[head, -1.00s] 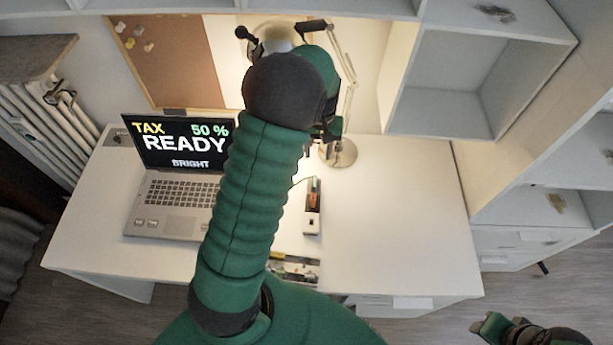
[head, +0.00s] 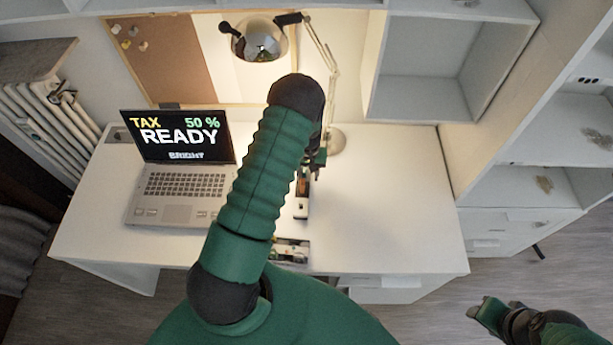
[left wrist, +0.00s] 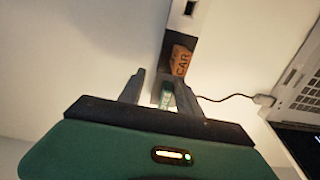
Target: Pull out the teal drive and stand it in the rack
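The teal drive (left wrist: 167,96) shows in the left wrist view at the end of a slim black-and-white dock (left wrist: 184,22), beside an orange stick (left wrist: 180,62) lettered "CAR". My left gripper (left wrist: 160,88) is open, with one finger on each side of the teal drive; a gap shows on the left side. In the head view my left gripper (head: 318,163) is low over the far end of the dock (head: 301,207), and my arm hides the drive. My right gripper (head: 478,307) is off the desk at lower right; its opening is unclear. I cannot identify the rack for certain.
A low tray-like holder (head: 291,250) with small items sits near the desk's front edge, partly behind my arm. An open laptop (head: 180,170) stands left, joined by a cable (left wrist: 228,98). A lamp (head: 335,140) stands behind. The desk's right side (head: 400,200) is clear.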

